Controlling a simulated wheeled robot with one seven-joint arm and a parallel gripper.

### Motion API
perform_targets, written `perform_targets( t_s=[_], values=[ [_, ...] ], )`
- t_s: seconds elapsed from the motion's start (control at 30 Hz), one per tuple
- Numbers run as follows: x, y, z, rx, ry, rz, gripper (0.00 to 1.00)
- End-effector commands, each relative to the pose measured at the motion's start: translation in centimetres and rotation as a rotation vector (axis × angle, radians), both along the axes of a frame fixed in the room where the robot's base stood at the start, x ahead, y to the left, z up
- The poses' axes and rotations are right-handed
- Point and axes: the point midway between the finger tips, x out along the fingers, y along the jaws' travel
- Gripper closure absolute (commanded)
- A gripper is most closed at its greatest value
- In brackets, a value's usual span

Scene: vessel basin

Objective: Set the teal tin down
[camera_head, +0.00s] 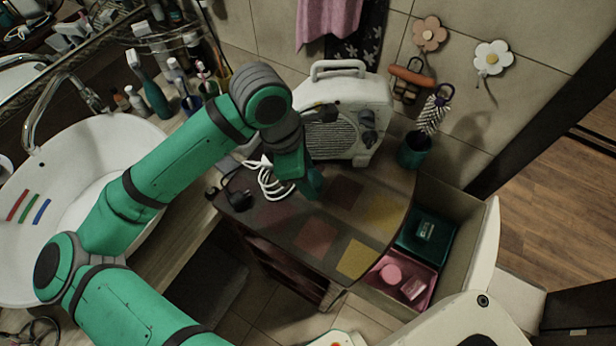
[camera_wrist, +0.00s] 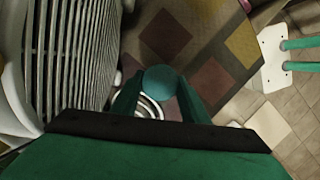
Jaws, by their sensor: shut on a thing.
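The teal tin (camera_wrist: 158,80) shows in the wrist view as a round teal top between the two fingers. My gripper (camera_wrist: 160,96) is shut on it. In the head view my gripper (camera_head: 303,181) points down over the patterned top of the dark cabinet (camera_head: 285,220), in front of the white heater. The tin is mostly hidden there by the fingers. I cannot tell whether its base touches the cabinet top.
The white heater (camera_head: 345,110) stands close behind my gripper. A coiled white cable (camera_head: 272,184) lies to its left. A teal cup (camera_head: 413,151) with a brush stands at the right. An open drawer holds a teal tray (camera_head: 408,240) and a pink tray (camera_head: 428,272). The front-right top is clear.

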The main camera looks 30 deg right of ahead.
Motion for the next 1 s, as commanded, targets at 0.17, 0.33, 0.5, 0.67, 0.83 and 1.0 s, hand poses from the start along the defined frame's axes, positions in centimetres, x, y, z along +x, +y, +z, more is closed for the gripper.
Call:
perform_targets(
  t_s=[0.17, 0.33, 0.5, 0.67, 0.83, 1.0],
  values=[
    [0.0, 0.1, -1.8, -0.001, 0.002, 0.003, 0.85],
    [0.0, 0.2, -2.0, 0.000, -0.001, 0.003, 0.85],
    [0.1, 0.3, -2.1, 0.000, -0.001, 0.005, 0.85],
    [0.1, 0.3, -2.3, -0.001, -0.001, 0.007, 0.50],
    [0.1, 0.3, -2.3, 0.000, -0.001, 0.008, 0.41],
    [0.1, 0.3, -2.3, 0.000, -0.001, 0.008, 0.41]
  ],
)
